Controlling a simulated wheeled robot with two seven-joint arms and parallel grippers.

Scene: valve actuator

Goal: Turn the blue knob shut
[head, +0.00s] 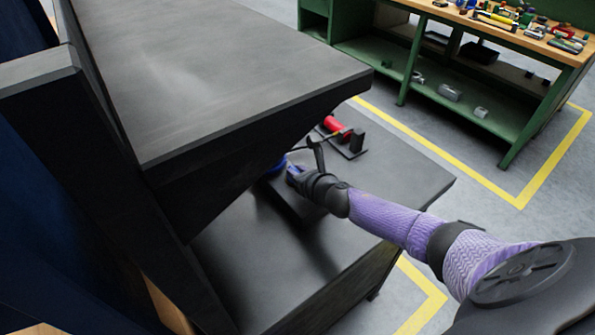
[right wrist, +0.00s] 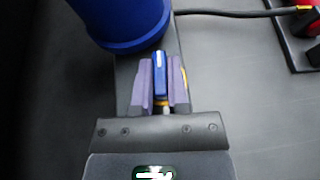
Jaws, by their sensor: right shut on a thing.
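The blue knob (right wrist: 160,75) shows in the right wrist view as a narrow blue piece with a pale tip and a yellow bit at its base. My right gripper (right wrist: 161,80) is shut on it, one purple finger on each side. A larger blue cylinder (right wrist: 118,18) stands just beyond, to the upper left. In the head view my right gripper (head: 294,174) reaches in from the right, under the upper shelf edge, beside the blue cylinder (head: 275,168). The fingers hide part of the knob, so its turn angle is unclear. My left gripper is not in view.
The dark upper shelf (head: 215,60) overhangs the lower surface (head: 400,175). Behind the gripper lies a red part (head: 333,124) on a dark base; a dark cable (right wrist: 235,14) runs toward it. A green workbench (head: 480,105) with tools stands farther back.

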